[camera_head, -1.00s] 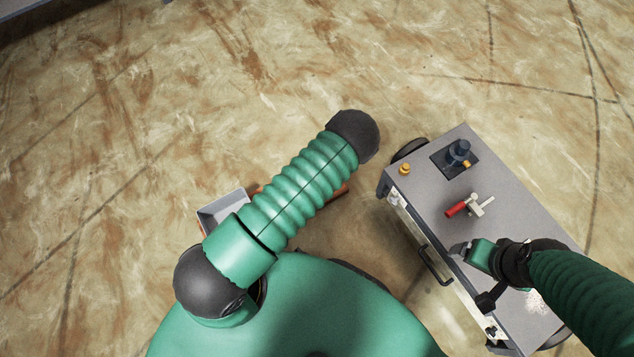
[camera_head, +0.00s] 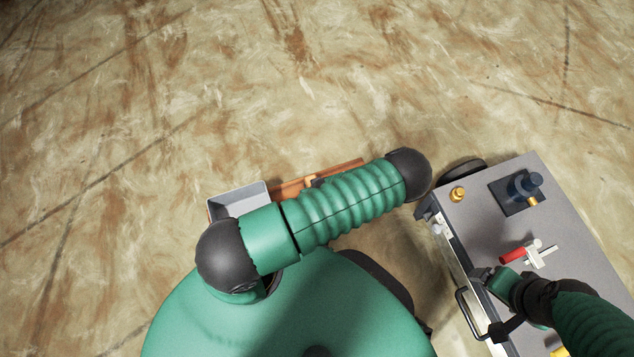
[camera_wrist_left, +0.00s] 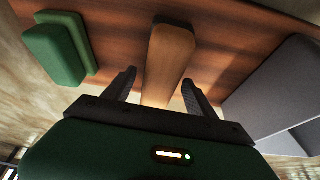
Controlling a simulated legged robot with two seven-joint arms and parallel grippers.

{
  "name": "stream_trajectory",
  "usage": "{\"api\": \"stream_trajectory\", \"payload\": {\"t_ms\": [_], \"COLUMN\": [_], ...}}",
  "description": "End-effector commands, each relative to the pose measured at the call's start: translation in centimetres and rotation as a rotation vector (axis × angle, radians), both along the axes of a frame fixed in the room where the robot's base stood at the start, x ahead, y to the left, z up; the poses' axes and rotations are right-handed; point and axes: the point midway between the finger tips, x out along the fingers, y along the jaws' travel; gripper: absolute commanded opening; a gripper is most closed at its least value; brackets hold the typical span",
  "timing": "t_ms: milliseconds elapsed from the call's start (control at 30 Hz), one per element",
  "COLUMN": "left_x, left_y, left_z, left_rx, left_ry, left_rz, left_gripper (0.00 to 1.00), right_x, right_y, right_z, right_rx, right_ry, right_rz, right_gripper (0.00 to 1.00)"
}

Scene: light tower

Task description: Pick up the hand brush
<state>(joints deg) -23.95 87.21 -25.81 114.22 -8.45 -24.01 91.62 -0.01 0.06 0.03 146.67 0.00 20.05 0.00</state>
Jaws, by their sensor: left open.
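A tan wooden handle (camera_wrist_left: 165,62), which looks like the hand brush's, lies on a brown wooden surface (camera_wrist_left: 115,35) in the left wrist view. My left gripper (camera_wrist_left: 158,84) is open, with one finger on each side of the handle; I cannot tell whether either touches it. Its bristles do not show there. In the head view, a small tan piece (camera_head: 312,180), perhaps the brush, shows beside my left arm, which hides my left gripper. My right gripper (camera_head: 482,275) is over the cart's near edge; its jaws are too small to read.
A green block (camera_wrist_left: 58,50) lies left of the handle and a dark grey box-like thing (camera_wrist_left: 275,90) right of it. A grey bin (camera_head: 238,198) stands by the wooden surface. A cart (camera_head: 475,210) holds a red-handled clamp (camera_head: 515,254) and a dark fixture (camera_head: 522,188). Floor beyond is clear.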

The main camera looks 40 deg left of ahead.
Motion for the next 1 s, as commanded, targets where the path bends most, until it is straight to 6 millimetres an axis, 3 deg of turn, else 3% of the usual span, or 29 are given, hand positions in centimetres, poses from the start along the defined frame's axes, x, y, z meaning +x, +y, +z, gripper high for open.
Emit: {"api": "stream_trajectory", "payload": {"t_ms": [867, 1000], "left_x": [0.01, 0.0], "left_y": [-0.04, -0.03], "left_z": [-0.33, -0.33], "left_rx": [0.001, 0.001], "left_ry": [-0.001, 0.0], "left_rz": [0.001, 0.0], "left_gripper": [0.65, 0.5], "right_x": [0.01, 0.01], "right_y": [-0.02, -0.02], "right_z": [0.04, 0.04], "right_rx": [0.0, 0.0], "right_ry": [-0.001, -0.001], "right_rz": [-0.001, -0.001], "right_gripper": [0.86, 0.86]}}
